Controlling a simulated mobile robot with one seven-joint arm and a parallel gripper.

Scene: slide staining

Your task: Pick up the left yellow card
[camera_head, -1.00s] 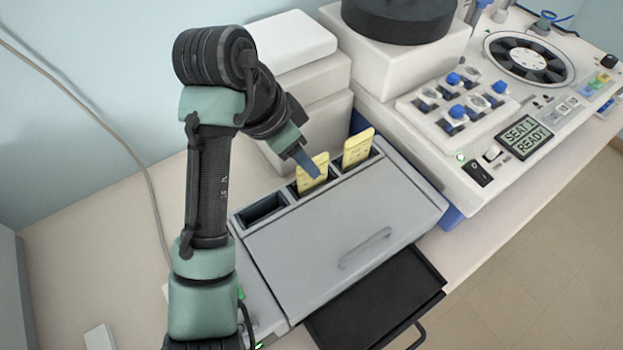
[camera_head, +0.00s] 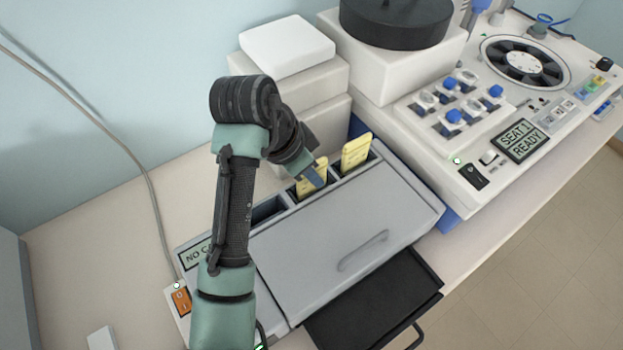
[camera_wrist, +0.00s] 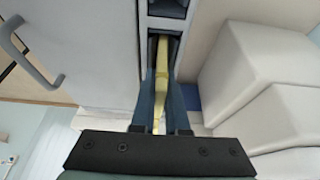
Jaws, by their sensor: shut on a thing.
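The left yellow card (camera_head: 304,187) stands upright, slightly tilted, in the middle slot of the grey box (camera_head: 335,225). My gripper (camera_head: 317,177) reaches down to it from above, and its blue finger hides part of the card. In the wrist view my gripper (camera_wrist: 161,108) has one finger on each side of the yellow card (camera_wrist: 162,68) and is shut on it. The card's lower end is in the slot and cannot be seen. The right yellow card (camera_head: 356,151) stands in the right slot, apart from my gripper.
The left slot (camera_head: 268,209) is empty. White stacked blocks (camera_head: 290,60) stand close behind my gripper. A white machine (camera_head: 480,120) with a "SEAT 1 READY" display is at the right. A black tray (camera_head: 370,300) sticks out in front of the box.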

